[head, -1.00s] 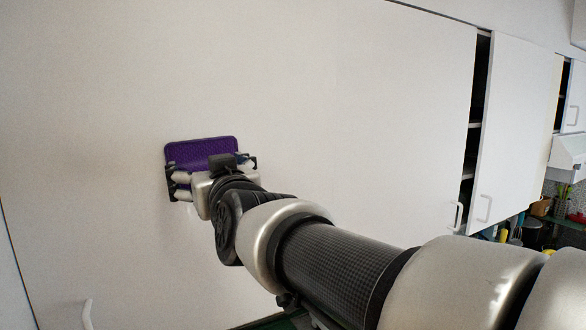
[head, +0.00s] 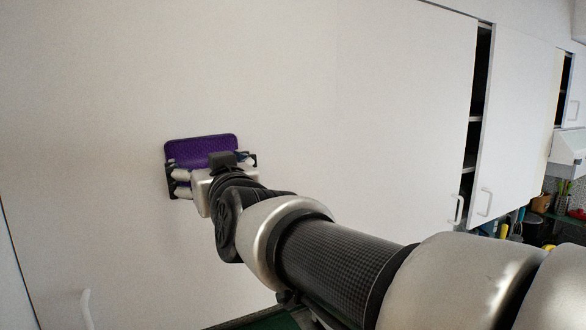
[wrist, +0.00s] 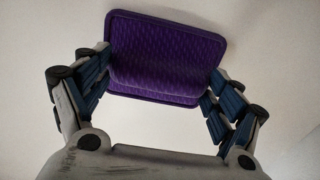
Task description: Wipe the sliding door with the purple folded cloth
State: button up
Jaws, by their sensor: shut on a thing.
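The purple folded cloth (head: 201,149) is held in my gripper (head: 211,172), in front of the large white door panel (head: 330,70). In the wrist view the cloth (wrist: 165,58) sits between the two blue-padded fingers of my gripper (wrist: 160,88), its broad face toward the white surface. The fingers close on its left and right sides. The cloth appears against or very near the panel; I cannot tell whether it touches. Its lower part is hidden by my gripper in the head view.
A narrow dark gap with shelves (head: 470,120) opens right of the panel. Another white door (head: 515,120) with a handle (head: 485,202) is beyond it. A handle (head: 87,308) shows at lower left. Bottles and plants stand at far right. The panel around the cloth is bare.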

jog(key=shift+r+p, duration=2.7)
jog(key=shift+r, duration=0.55)
notch_tip(320, 180, down, 9)
jog(key=b, duration=0.9)
notch_tip(320, 180, up, 9)
jog(key=p, duration=0.9)
jog(key=v, duration=0.9)
jog(key=shift+s+d+p, duration=0.25)
jog(key=shift+s+p, duration=0.1)
jog(key=shift+p, duration=0.1)
jog(key=shift+f, duration=0.1)
